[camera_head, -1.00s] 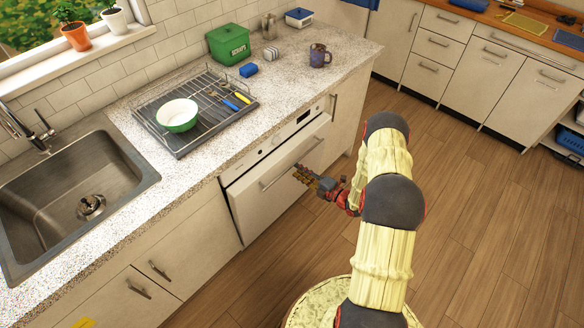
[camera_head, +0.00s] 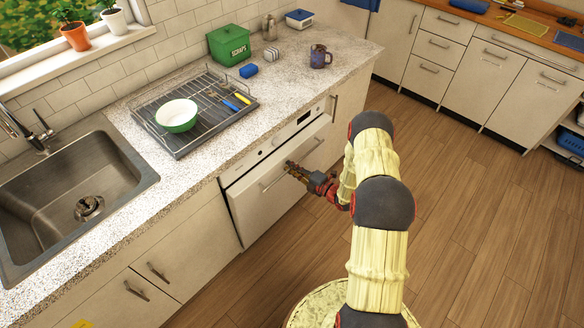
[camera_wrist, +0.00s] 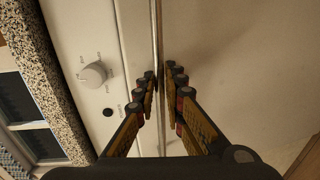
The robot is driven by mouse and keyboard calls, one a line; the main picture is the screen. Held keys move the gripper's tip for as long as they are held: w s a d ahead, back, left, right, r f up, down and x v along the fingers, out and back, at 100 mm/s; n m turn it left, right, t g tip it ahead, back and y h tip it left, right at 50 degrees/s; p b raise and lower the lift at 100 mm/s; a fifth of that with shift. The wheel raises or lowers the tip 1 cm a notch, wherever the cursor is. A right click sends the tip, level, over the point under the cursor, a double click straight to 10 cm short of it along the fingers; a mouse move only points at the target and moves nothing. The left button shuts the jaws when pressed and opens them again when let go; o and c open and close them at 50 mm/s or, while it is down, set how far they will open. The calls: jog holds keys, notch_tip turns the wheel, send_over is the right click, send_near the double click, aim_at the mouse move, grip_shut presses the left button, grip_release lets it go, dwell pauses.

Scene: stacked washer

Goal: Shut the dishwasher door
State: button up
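The white dishwasher door (camera_head: 275,203) is under the counter, between the sink cabinets and a narrow cabinet. My gripper (camera_head: 288,166) is at the middle of this handle. In the wrist view, the bar (camera_wrist: 156,30) passes between the two fingers of my gripper (camera_wrist: 163,78), with the tips close on either side. Whether they press on it is unclear. The control panel (camera_wrist: 90,35) with its round knob (camera_wrist: 95,74) lies left of the bar.
The speckled counter (camera_head: 215,160) overhangs the dishwasher; a dish rack (camera_head: 200,135) with a bowl stands on it. The sink (camera_head: 70,190) is at left. Wooden floor (camera_head: 470,220) lies clear at right. More cabinets (camera_head: 470,70) stand at the back.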

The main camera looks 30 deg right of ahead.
aim_at(285, 161)
grip_shut()
dwell(0.4)
jog(key=x, duration=0.2)
jog(key=r+x, duration=0.1)
jog(key=x, duration=0.2)
jog(key=shift+w+a+r+b, duration=0.1)
jog(key=shift+a+b, duration=0.05)
jog(key=shift+b, duration=0.15)
jog(key=shift+w+r, duration=0.25)
jog(key=shift+o, duration=2.2)
grip_release()
jog(key=shift+w, duration=0.2)
jog(key=shift+s+f, duration=0.1)
jog(key=shift+s, duration=0.05)
jog(key=shift+s, duration=0.3)
jog(key=v, duration=1.1)
